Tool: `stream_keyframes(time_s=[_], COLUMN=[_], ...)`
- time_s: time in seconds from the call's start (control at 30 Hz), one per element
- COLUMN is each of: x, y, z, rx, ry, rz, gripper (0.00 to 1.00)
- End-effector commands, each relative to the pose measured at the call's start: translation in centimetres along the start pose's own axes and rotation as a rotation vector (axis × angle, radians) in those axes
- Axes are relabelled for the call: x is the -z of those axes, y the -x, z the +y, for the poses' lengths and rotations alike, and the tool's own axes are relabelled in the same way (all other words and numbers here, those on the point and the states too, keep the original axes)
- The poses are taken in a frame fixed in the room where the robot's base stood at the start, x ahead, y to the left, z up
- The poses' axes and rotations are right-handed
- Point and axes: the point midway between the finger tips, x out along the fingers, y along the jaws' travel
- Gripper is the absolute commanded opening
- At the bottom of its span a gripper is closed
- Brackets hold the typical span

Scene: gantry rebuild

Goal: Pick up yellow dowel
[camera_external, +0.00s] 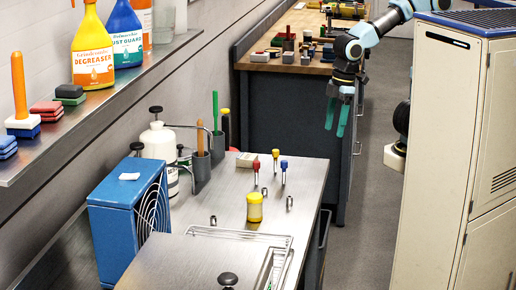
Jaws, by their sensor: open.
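My gripper (336,121) hangs with its teal fingers pointing down, open and with nothing seen between them. It is in front of the far wooden-topped bench (262,66), near that bench's right end. I cannot pick out a yellow dowel with certainty. Several small coloured pieces lie on the far bench, too small to tell apart. A short yellow cylinder (255,208) stands upright on the near steel table (222,212), well away from my gripper; it looks more like a jar than a dowel.
Small red-topped (256,168) and blue-topped (284,165) pieces stand on the steel table. A blue box with a wire guard (115,222) and a white bottle (158,146) are at its left. A tall cream cabinet (435,130) stands at right.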

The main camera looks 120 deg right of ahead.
Motion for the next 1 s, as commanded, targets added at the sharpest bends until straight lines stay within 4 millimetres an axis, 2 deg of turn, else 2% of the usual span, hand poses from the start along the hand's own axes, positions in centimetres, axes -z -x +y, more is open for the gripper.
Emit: stream_keyframes(time_s=[0.37,0.6,0.8,1.0], x=[2.0,2.8,2.6,2.0], y=[-2.8,-5.6,-8.4,-10.4], z=[7.0,13.9,18.9,21.7], rx=[-0.149,-0.235,-0.233,-0.16], ry=[-0.008,0.025,0.079,0.124], rz=[0.018,0.045,0.102,0.21], gripper=[0.62,0.62,0.62,0.62])
